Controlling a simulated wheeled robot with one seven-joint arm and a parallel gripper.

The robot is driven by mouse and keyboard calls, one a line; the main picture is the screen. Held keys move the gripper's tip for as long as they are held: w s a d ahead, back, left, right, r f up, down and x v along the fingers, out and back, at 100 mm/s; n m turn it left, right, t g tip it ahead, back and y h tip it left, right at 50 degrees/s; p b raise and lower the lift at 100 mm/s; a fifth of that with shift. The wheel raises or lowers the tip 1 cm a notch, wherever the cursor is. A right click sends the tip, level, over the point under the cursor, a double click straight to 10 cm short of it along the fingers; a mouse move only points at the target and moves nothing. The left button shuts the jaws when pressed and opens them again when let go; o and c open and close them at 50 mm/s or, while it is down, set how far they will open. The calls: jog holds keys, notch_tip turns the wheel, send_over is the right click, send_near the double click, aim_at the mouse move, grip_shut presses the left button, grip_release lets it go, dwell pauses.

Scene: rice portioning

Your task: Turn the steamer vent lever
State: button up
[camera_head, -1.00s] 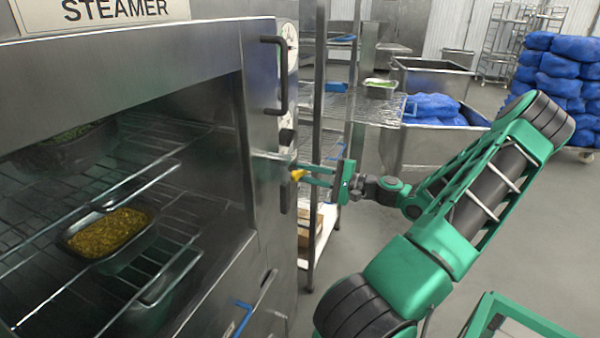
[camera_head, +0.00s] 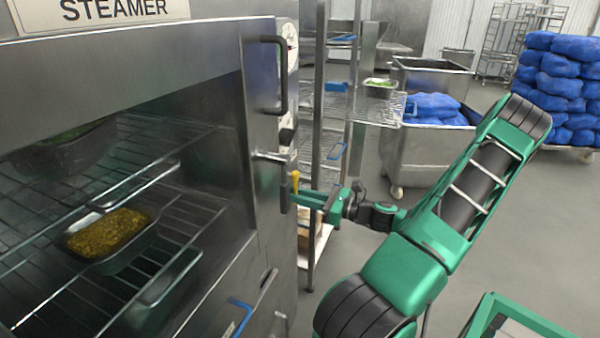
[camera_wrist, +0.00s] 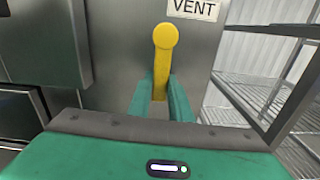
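The steamer vent lever is yellow with a round knob and shows in the wrist view (camera_wrist: 165,40), where it stands nearly upright below a VENT label (camera_wrist: 194,8). In the head view the lever (camera_head: 295,181) is small, on the side face of the steamer (camera_head: 262,190). My gripper (camera_head: 300,197) reaches the lever from the right. In the wrist view its two green fingers (camera_wrist: 161,95) stand close on either side of the lower shaft, with almost no gap, and look shut on it. The fingertips' contact is partly hidden.
The steamer's front is open, with pans of food (camera_head: 110,233) on wire racks. A wire shelf (camera_head: 345,108) stands behind my gripper. Steel bins (camera_head: 420,150), one holding blue bags, and stacked blue sacks (camera_head: 560,75) stand farther back.

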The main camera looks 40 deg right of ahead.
jog(key=o, duration=0.4)
jog(key=shift+s+a+r, duration=0.2)
jog(key=shift+a+r, duration=0.1)
jog(key=shift+a, duration=0.1)
jog(key=o, duration=0.7)
jog(key=shift+s+d+f, duration=0.1)
jog(key=shift+s+d, duration=0.15)
jog(key=shift+d, duration=0.05)
jog(key=shift+o, duration=1)
jog(key=shift+s+d, duration=0.2)
jog(key=shift+s, duration=0.2)
jog(key=v, duration=0.6)
jog(key=shift+s+d, duration=0.1)
jog(key=shift+s, duration=0.05)
